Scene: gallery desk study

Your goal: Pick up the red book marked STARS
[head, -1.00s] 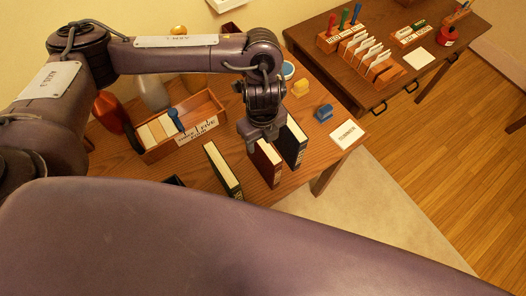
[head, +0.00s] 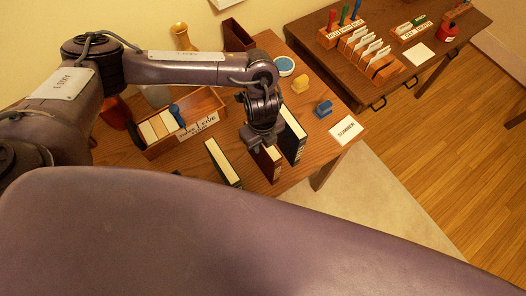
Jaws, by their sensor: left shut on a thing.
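The red book (head: 272,173) stands upright on the near edge of the wooden desk, between a dark green book (head: 221,161) on its left and a black book (head: 299,149) on its right. Its cover lettering is too small to read. My left gripper (head: 263,146) is over the top of the red book, shut on it, and hides much of its upper part. The book appears still at desk level. My right gripper is not in view.
A white sign card (head: 344,130) lies at the desk's right corner. A second desk (head: 440,62) stands beyond.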

